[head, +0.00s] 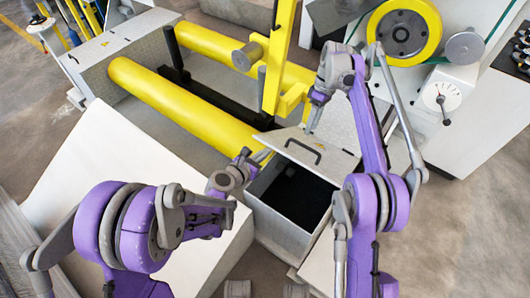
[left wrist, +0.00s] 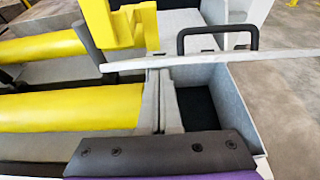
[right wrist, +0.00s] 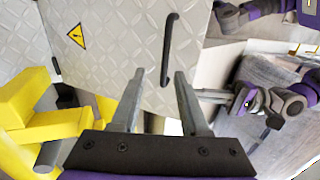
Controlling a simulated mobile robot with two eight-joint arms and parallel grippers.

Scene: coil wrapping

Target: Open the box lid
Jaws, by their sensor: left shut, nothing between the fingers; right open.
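The grey box (head: 270,222) stands in the middle of the head view, its dark inside showing. Its lid (head: 335,157) is partly open, tilted up over the far part of the opening. The lid has a black handle (head: 305,148), also seen in the left wrist view (left wrist: 217,32). My left gripper (head: 265,155) is shut and empty at the lid's left edge; its fingertips (left wrist: 158,66) are close to that edge, contact unclear. My right gripper (head: 312,118) is open above the lid. In the right wrist view its fingers (right wrist: 157,82) face the diamond-plate lid (right wrist: 110,40) and handle (right wrist: 169,50).
Yellow rollers (head: 180,108) and a yellow upright post (head: 280,50) stand left of and behind the box. A machine with a yellow wheel (head: 403,30) and a dial (head: 440,96) stands at the right. A white surface (head: 110,160) lies on the left. Floor at right is clear.

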